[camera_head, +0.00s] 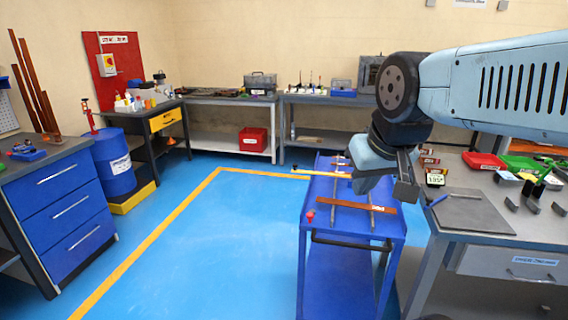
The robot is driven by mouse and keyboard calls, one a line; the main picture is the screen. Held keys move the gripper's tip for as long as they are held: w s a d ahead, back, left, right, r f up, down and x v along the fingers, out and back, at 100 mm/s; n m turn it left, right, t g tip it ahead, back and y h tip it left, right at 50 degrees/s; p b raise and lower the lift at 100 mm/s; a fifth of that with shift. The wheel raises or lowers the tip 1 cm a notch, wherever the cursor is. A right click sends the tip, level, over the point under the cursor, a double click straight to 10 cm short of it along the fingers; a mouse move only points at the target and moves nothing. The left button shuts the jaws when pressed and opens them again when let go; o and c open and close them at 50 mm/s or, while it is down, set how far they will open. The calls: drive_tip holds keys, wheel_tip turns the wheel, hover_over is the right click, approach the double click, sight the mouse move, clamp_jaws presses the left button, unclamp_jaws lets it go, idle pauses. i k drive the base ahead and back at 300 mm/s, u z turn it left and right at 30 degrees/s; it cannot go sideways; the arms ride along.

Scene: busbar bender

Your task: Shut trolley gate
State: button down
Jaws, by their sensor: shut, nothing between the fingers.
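The blue trolley (345,235) stands in the middle right, with a dark handle bar (352,247) across its near end. A thin yellow bar (322,174), which looks like the gate, sticks out to the left past the trolley's left edge. A small dark piece sits at its outer end. A red knob (310,216) is on the near left corner of the trolley top.
A copper-coloured strip (364,206) lies across rails on the trolley top. A grey workbench (470,215) with trays and tools stands close on the right. A blue drawer cabinet (65,215) and blue drum (112,165) are on the left. The blue floor left of the trolley is clear.

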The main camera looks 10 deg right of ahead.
sight(295, 165)
drive_tip(key=z, duration=0.15)
drive_tip(key=i, duration=0.95)
drive_tip(key=u, duration=0.1)
